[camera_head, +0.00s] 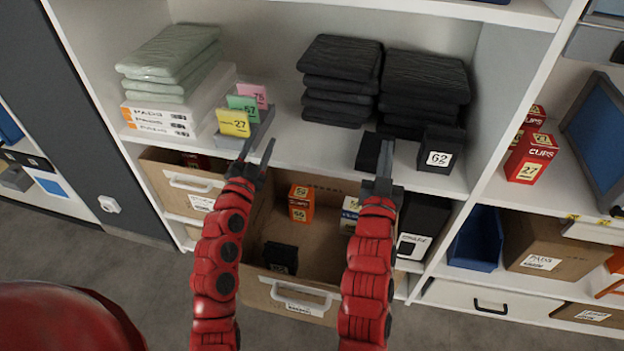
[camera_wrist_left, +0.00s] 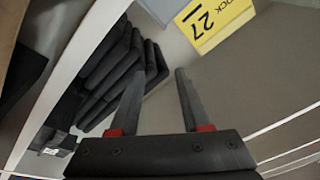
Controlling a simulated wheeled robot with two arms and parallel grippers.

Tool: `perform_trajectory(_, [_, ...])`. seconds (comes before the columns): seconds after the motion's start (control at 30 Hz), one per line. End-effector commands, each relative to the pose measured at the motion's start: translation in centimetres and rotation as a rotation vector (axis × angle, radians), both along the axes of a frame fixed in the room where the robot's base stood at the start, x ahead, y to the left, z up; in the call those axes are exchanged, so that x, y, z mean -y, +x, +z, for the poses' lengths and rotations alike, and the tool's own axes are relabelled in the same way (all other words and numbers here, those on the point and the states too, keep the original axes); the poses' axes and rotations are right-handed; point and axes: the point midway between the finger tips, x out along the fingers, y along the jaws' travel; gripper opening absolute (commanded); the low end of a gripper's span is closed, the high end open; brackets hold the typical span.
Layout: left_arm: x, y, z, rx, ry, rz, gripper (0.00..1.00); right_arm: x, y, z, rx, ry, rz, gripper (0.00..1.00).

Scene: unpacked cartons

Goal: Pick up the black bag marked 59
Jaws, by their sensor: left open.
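No marking 59 is readable in either view. A small black package (camera_head: 280,257) with a pale label lies in the open carton; its number is too small to read. A plain black block (camera_head: 367,152) is at the shelf's front edge, beside my right gripper (camera_head: 384,158). My right gripper's fingers look close together, and I cannot tell whether they touch the block. My left gripper (camera_head: 256,150) is open and empty above the carton's back edge, near the yellow card (camera_head: 233,122) marked 27. In the left wrist view its fingers (camera_wrist_left: 155,88) are spread with nothing between them.
Pale folded stacks (camera_head: 172,60) stand left. The open carton (camera_head: 325,245) below also holds an orange box (camera_head: 300,203). Red clip boxes (camera_head: 530,158) stand right.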

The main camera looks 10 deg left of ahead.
Motion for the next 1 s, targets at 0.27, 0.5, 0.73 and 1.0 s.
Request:
perform_trajectory(0.27, [8.6,-2.0,1.2,-0.112,0.457,-0.384,0.47,0.0,0.0,0.0,0.000,0.000,0.000,0.00])
perform_trajectory(0.5, [13.5,-6.6,0.1,-0.111,0.823,-0.651,0.47,0.0,0.0,0.0,0.000,0.000,0.000,0.00])
perform_trajectory(0.73, [14.6,-8.5,-0.6,-0.102,0.947,-0.737,0.47,0.0,0.0,0.0,0.000,0.000,0.000,0.00])
perform_trajectory(1.0, [14.6,-8.5,-0.6,-0.101,0.947,-0.738,0.47,0.0,0.0,0.0,0.000,0.000,0.000,0.00])
